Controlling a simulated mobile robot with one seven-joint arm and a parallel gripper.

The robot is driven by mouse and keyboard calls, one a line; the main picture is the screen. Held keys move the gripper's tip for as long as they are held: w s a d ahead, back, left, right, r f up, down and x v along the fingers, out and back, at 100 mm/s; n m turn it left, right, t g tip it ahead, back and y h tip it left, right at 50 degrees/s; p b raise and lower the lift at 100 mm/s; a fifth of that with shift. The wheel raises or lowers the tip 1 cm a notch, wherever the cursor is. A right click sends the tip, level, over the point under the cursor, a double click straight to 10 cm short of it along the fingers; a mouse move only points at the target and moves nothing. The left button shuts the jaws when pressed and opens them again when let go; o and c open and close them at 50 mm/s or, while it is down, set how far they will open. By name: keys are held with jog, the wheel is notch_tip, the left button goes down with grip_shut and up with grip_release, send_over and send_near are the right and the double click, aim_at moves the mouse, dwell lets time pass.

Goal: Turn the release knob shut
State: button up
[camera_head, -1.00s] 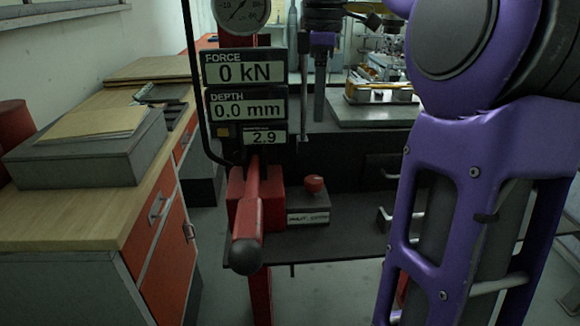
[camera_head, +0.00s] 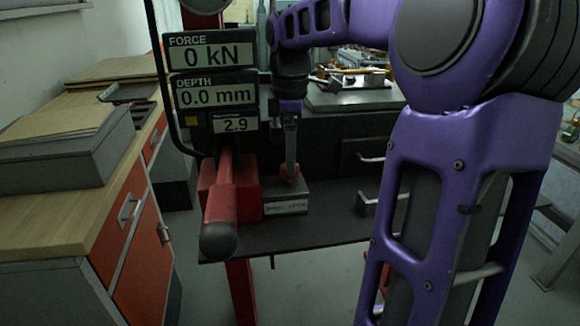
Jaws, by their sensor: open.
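The red release knob (camera_head: 289,172) sits on top of a small grey block with a white label (camera_head: 287,207), right of the red lever's block. My gripper (camera_head: 290,160) points down from above, its fingertips at the knob. A finger covers part of the knob, with red showing around its tip. I cannot tell whether the fingers touch it. The gap between the fingers is hard to see from here, but the jaws are open.
A red lever with a black ball end (camera_head: 219,240) juts forward just left of the knob. Above it are the force display (camera_head: 210,52) and depth display (camera_head: 215,92). A wooden-topped cabinet (camera_head: 80,215) stands at left. Open floor lies at lower right.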

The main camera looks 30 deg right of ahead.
jog(key=shift+f, duration=1.15)
grip_shut()
